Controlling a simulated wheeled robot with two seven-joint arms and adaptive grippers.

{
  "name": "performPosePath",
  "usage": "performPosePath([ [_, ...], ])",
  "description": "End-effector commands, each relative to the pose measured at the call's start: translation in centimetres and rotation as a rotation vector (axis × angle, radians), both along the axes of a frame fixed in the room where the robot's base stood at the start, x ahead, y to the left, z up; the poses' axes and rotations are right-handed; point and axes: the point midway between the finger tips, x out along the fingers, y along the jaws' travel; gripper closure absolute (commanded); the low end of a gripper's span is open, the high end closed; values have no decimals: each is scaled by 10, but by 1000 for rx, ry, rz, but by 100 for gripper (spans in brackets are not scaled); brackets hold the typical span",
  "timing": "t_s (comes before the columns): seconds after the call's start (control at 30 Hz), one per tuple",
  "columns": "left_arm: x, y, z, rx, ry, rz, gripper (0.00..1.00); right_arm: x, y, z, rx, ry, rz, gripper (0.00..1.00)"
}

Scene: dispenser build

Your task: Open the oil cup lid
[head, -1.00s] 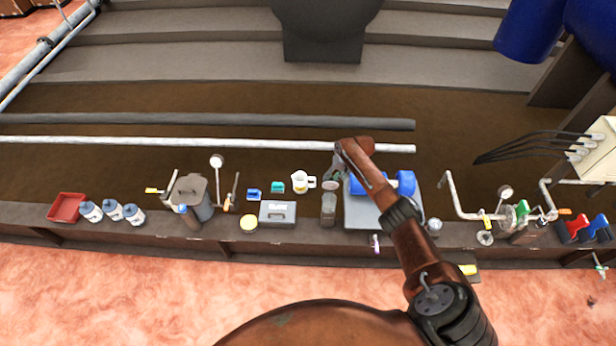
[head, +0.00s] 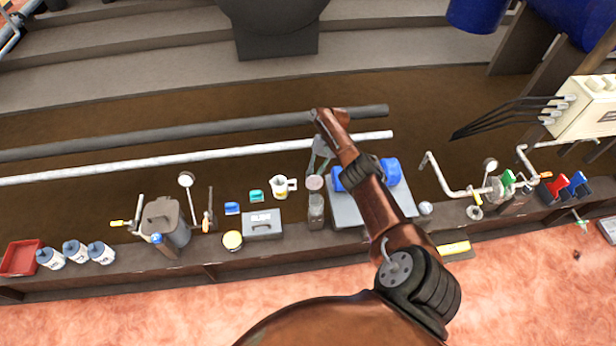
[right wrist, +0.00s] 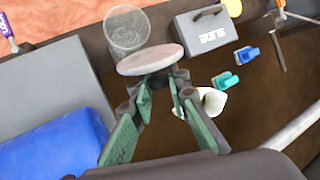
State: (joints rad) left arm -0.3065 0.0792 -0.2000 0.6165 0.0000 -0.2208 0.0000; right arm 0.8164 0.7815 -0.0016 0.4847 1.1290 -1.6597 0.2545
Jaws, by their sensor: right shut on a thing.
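The oil cup (head: 317,211) is a clear grey cylinder on the shelf, left of the grey platform. In the right wrist view the glass cup (right wrist: 126,30) shows its round outline, and the lid (right wrist: 150,60) is a pale pinkish disc in front of it. My right gripper (right wrist: 160,80) has its green-padded fingers closed on the lid. In the head view the lid (head: 315,183) shows just behind and above the cup, below my right gripper (head: 318,168). The lid looks apart from the cup, but the gap is hard to judge. My left gripper is out of view.
A grey box (head: 263,226), a yellow-lidded tin (head: 232,240) and a white jug (head: 281,189) stand left of the cup. Blue dumbbell-like rolls (head: 390,172) lie on the grey platform (head: 345,212) at right. A long white pipe (head: 200,158) runs behind.

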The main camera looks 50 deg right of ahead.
Motion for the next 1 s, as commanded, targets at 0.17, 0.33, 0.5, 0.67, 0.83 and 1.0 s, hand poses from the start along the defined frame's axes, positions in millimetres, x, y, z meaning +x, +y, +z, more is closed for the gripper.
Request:
performPosePath([
  [0.17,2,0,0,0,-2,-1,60,1,0,-1,-3,-1,1,100],
  [0.33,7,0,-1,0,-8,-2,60,1,0,-1,-2,-1,1,81],
  [0.5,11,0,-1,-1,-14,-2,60,-1,-1,-1,-2,-1,0,69],
  [0.67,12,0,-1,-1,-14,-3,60,-2,-2,-1,-2,0,-2,68],
  [0.83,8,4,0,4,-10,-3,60,-1,-4,2,-3,0,-2,68],
  [1.0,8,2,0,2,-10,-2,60,0,-15,21,-3,-3,-3,68],
])
